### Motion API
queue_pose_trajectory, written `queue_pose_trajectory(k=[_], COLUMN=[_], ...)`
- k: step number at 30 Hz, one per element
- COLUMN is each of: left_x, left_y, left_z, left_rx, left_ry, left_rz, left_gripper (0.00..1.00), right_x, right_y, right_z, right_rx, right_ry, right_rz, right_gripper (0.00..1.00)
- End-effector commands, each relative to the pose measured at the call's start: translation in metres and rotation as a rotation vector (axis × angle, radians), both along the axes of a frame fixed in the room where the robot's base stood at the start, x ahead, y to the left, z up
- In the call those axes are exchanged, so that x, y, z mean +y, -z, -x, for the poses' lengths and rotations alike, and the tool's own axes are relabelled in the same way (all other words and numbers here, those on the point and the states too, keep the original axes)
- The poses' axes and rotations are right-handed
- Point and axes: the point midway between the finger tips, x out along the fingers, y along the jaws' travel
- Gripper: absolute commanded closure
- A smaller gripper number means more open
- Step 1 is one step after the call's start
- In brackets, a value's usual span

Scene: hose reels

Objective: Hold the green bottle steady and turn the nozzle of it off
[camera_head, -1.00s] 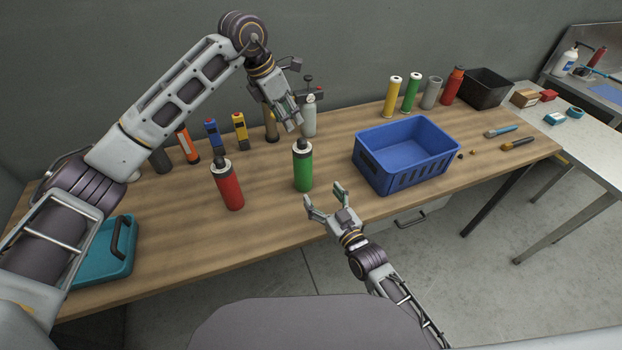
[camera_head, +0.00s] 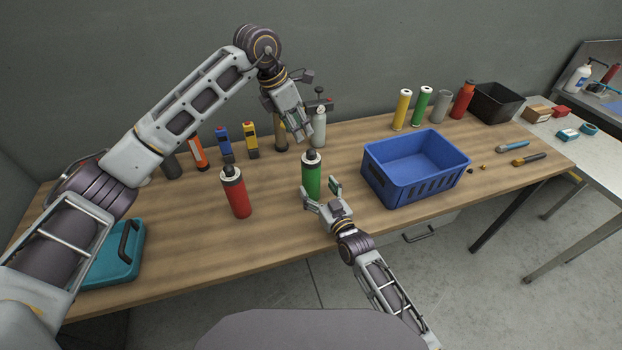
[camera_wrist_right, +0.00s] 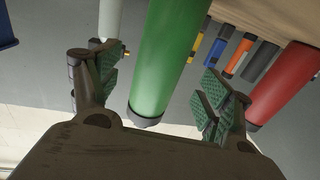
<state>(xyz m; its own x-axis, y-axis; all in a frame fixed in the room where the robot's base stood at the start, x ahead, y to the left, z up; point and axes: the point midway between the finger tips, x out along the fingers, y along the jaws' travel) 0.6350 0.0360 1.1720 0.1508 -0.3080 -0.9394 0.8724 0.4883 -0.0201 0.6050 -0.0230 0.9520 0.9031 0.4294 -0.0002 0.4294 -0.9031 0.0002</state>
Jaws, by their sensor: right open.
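The green bottle (camera_head: 311,178) stands upright on the wooden table, with a grey and black nozzle (camera_head: 311,156) on top. My right gripper (camera_head: 320,192) is open, low in front of the bottle, with its fingers to either side of it. In the right wrist view the green bottle (camera_wrist_right: 172,60) lies between the two open, green-padded fingers (camera_wrist_right: 158,92), and I see a gap on each side. My left gripper (camera_head: 304,134) is above and behind the bottle, near the nozzle but apart from it; whether its jaws are open is unclear.
A red bottle (camera_head: 236,194) stands left of the green one. A blue crate (camera_head: 418,186) is close on the right. A row of tubes, tools and a grey bottle (camera_head: 319,128) stands behind. A teal case (camera_head: 112,258) lies at the left.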

Motion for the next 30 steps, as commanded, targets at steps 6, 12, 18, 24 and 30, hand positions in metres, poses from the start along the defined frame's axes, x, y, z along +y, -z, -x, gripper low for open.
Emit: queue_pose_trajectory(k=[6,12,18,24,30], left_x=[0.000,0.000,0.000,0.000,0.000], left_y=[0.000,0.000,0.000,0.000,0.000], left_z=[0.000,0.000,0.000,0.000,0.000], left_rx=[0.000,0.000,0.000,0.000,0.000], left_ry=[0.000,0.000,0.000,0.000,0.000], left_rz=[0.000,0.000,0.000,0.000,0.000], left_gripper=[0.64,0.64,0.64,0.64,0.64], right_x=[0.009,0.016,0.021,0.023,0.023], right_y=[0.000,0.000,0.000,0.000,0.000], right_z=[-0.018,-0.034,-0.045,-0.049,-0.049], right_rx=[0.000,0.000,0.000,0.000,0.000], right_ry=[0.000,0.001,0.001,0.000,0.000], right_rz=[-0.001,-0.001,0.000,0.000,0.000], right_gripper=[0.21,0.21,0.21,0.21,0.21])
